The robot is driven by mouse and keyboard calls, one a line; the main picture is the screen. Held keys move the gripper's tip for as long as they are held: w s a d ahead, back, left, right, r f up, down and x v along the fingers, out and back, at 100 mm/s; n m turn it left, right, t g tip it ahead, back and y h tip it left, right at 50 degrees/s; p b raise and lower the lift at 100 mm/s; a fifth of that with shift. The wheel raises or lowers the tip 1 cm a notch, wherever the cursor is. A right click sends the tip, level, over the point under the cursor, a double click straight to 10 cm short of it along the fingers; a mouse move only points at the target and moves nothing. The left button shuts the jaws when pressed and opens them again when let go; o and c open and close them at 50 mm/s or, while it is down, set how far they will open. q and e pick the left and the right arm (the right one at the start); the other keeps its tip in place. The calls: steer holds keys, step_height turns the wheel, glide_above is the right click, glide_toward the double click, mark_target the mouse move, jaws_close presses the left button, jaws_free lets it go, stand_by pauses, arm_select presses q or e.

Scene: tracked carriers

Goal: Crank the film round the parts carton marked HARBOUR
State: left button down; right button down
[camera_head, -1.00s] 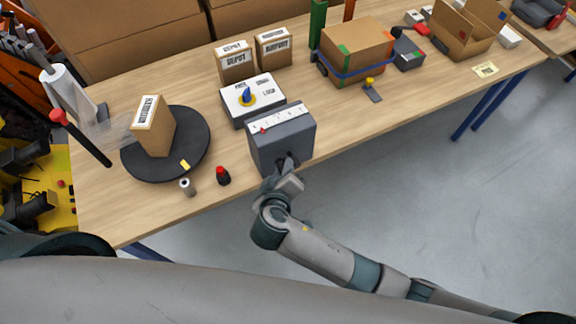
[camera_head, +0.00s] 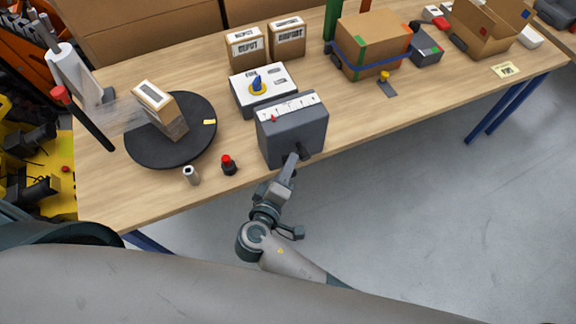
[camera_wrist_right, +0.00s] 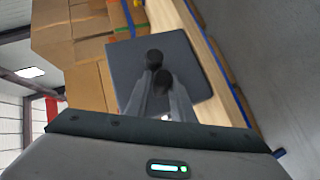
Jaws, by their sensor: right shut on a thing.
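A brown carton (camera_head: 168,106) stands on a round black turntable (camera_head: 145,155); its white label is too small to read now. Clear film (camera_head: 118,116) runs from the white film roll (camera_head: 62,62) to the carton and covers its lower part. A grey crank box (camera_head: 290,135) with a scale and red pointer on top stands at the table's front edge. My right gripper (camera_head: 294,158) is shut on the crank's handle at the box's front. In the right wrist view its fingers close on a black knob (camera_wrist_right: 163,82). My left gripper is out of view.
A white box (camera_head: 264,100) with a blue dial stands behind the crank box. Two labelled cartons (camera_head: 247,47) are behind it. A red-topped bottle (camera_head: 229,166) and a small roll (camera_head: 190,176) stand near the front edge. A strapped carton (camera_head: 370,48) is further right.

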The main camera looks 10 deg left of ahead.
steer(key=shift+d+f, duration=0.1)
steer(key=shift+f, duration=0.2)
steer(key=c, duration=1.6)
jaws_free()
steer(key=shift+w+r, duration=0.1)
steer(key=shift+w, duration=0.05)
steer(key=shift+r, duration=0.1)
steer(key=shift+s+r, duration=0.2)
steer(key=shift+s, duration=0.4)
steer(key=p+v, duration=0.4)
steer(key=v, duration=1.2)
